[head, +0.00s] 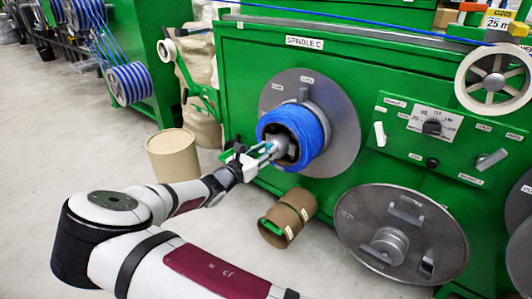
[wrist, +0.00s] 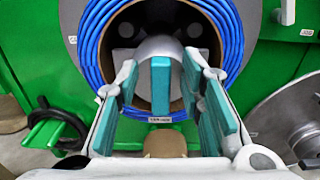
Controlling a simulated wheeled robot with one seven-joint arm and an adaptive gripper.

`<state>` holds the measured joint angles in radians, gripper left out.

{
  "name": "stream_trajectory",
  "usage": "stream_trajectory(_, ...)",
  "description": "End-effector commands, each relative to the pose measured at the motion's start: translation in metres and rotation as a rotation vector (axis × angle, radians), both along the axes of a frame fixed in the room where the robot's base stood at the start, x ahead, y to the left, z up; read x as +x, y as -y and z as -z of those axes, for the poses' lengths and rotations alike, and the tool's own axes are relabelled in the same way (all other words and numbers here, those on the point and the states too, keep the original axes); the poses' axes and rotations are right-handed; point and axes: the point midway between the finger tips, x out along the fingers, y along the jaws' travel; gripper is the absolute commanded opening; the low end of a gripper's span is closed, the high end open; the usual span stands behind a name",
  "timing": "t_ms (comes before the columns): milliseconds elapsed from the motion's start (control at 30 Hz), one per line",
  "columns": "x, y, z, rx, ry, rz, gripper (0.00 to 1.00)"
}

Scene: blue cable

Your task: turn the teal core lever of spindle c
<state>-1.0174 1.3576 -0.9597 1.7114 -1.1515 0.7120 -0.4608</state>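The spindle labelled SPINDLE C is on the green machine front, with a grey disc (head: 343,115) and a coil of blue cable (head: 311,124) around its core. In the wrist view the teal core lever (wrist: 161,88) hangs down from a grey rounded hub (wrist: 160,47) inside the blue coil (wrist: 232,40). My gripper (head: 266,153) reaches to the front of the coil. In the wrist view my gripper (wrist: 162,72) is open, its teal-padded fingers to the left and right of the lever, with gaps on both sides. In the head view my fingers obscure the lever.
A cardboard tube (head: 290,216) lies on the floor below the spindle. A brown drum (head: 172,155) stands behind my arm. A grey reel disc (head: 400,235) leans at lower right. A panel (head: 432,128) with a knob and levers is right of the spindle. Floor at left is clear.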

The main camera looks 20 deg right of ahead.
Motion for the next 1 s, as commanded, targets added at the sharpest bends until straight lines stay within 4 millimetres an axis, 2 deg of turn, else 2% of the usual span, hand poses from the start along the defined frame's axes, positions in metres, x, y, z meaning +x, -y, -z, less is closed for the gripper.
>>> stream_trajectory(233,0.0004,0.0005,-0.0002,0.000,0.000,0.000,0.35)
stream_trajectory(400,0.0003,0.0004,-0.0001,0.000,0.000,0.000,0.00)
stream_trajectory(767,-0.0001,0.0005,-0.0004,0.014,0.019,0.000,0.00)
stream_trajectory(1000,-0.0024,0.0022,-0.0006,0.081,0.110,0.001,0.00)
